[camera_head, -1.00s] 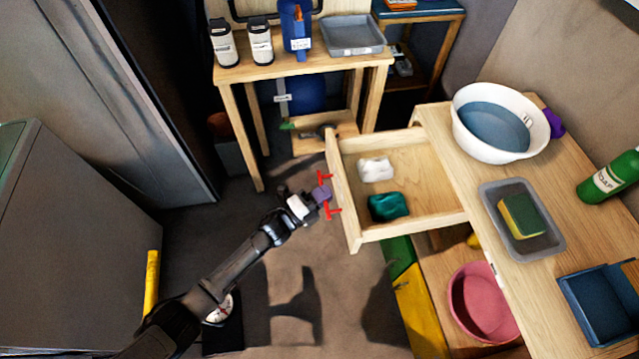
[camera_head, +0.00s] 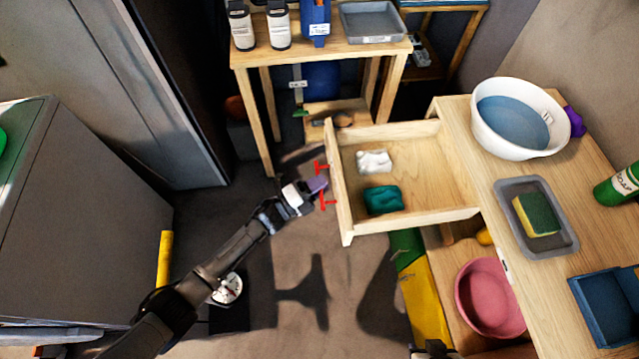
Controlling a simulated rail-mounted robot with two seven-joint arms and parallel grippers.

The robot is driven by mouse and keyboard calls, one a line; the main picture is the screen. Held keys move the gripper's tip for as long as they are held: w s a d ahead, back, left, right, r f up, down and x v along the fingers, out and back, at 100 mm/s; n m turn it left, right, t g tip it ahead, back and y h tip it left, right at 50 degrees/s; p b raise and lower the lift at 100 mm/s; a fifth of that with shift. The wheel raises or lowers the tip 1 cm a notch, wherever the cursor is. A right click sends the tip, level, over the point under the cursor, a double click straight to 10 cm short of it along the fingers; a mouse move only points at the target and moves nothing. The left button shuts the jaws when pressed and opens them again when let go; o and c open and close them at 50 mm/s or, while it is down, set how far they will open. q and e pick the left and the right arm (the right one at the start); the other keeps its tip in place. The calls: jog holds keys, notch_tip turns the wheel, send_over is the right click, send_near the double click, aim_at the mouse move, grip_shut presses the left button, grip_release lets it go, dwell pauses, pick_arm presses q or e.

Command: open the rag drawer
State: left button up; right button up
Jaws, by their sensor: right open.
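The rag drawer (camera_head: 462,192) is pulled well out to the left from under the wooden counter. Inside lie a white cloth (camera_head: 374,161) and a teal cloth (camera_head: 383,200). The red handle (camera_head: 328,201) is on its front, its middle covered by my gripper. My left gripper (camera_head: 318,185) is at the handle, with its purple fingers closed around the bar. A small dark tip of my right gripper (camera_head: 435,347) shows at the bottom edge, apart from the drawer; most of it is out of view.
The counter (camera_head: 470,130) carries a white basin (camera_head: 518,118), a grey tray with a sponge (camera_head: 537,215) and a blue bin (camera_head: 607,305). A pink bowl (camera_head: 490,297) sits on the shelf below. A grey cabinet (camera_head: 75,220) stands left.

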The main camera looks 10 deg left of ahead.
pick_arm(q)
jog(key=shift+o, duration=1.1)
jog(key=shift+a, duration=0.1)
jog(key=p+v, duration=0.2)
jog(key=v, duration=1.1)
jog(key=shift+s+a, duration=0.2)
jog(key=shift+s, duration=0.05)
jog(key=shift+f, duration=0.15)
